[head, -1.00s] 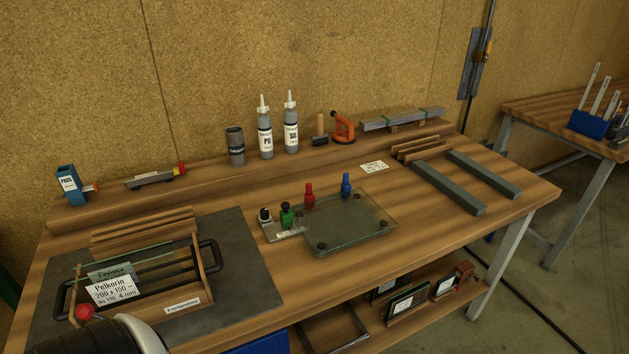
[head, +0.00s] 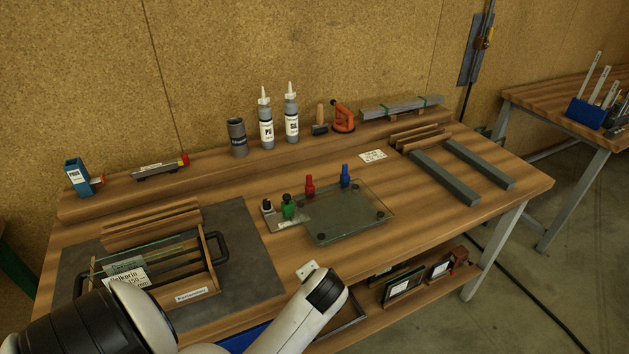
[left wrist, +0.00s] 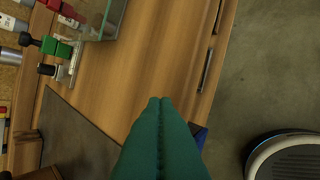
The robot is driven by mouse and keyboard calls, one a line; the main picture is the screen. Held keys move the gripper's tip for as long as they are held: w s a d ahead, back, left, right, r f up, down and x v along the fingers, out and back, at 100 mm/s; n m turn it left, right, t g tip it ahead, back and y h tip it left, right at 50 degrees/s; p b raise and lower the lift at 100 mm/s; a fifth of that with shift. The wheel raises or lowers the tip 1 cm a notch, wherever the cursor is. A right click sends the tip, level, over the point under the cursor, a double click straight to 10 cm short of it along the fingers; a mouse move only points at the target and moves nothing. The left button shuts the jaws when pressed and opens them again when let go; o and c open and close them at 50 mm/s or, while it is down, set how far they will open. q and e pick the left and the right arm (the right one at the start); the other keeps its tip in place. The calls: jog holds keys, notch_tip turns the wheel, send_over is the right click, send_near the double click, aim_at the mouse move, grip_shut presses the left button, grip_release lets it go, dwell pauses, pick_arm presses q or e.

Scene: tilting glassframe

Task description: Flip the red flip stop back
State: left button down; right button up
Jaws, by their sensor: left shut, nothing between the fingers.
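The red flip stop (head: 310,186) stands upright at the back left edge of the glass plate (head: 340,222). A blue stop (head: 345,176) stands upright to its right, and a green one (head: 288,207) at the left of the plate. In the left wrist view a red part (left wrist: 49,4), probably the red stop, is cut by the top edge, near the green one (left wrist: 57,47). My left gripper (left wrist: 160,101) shows green fingers, shut and empty, over the front of the bench, apart from the stops. My right gripper is in neither view.
A rack with glass panes and a label (head: 165,280) stands on the dark mat at the left. Bottles (head: 266,130) stand on the back ledge. Two grey bars (head: 445,178) lie right of the plate. The wood in front of the plate is bare.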

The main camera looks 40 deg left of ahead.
pick_arm(q)
jog(key=w+a+r+y, duration=0.1)
jog(key=w+a, duration=0.1)
jog(key=w, duration=0.1)
jog(key=w+a+r+y, duration=0.1)
jog(key=w+a, duration=0.1)
jog(key=w, duration=0.2)
jog(key=w+a+r+y, duration=0.1)
jog(key=w+a, duration=0.1)
jog(key=w, duration=0.1)
jog(key=shift+w+a+r+m, duration=0.25)
jog(key=shift+a+r+m, duration=0.05)
jog(key=shift+r, duration=0.1)
jog(key=w+a+r+m+y, duration=0.1)
jog(key=w+a+r+y, duration=0.1)
jog(key=w+r, duration=0.3)
jog(key=w+a, duration=0.1)
jog(key=w, duration=0.2)
jog(key=shift+w+a+r+m+y, duration=0.25)
jog(key=shift+w+r+m+y, duration=0.05)
jog(key=shift+r, duration=0.1)
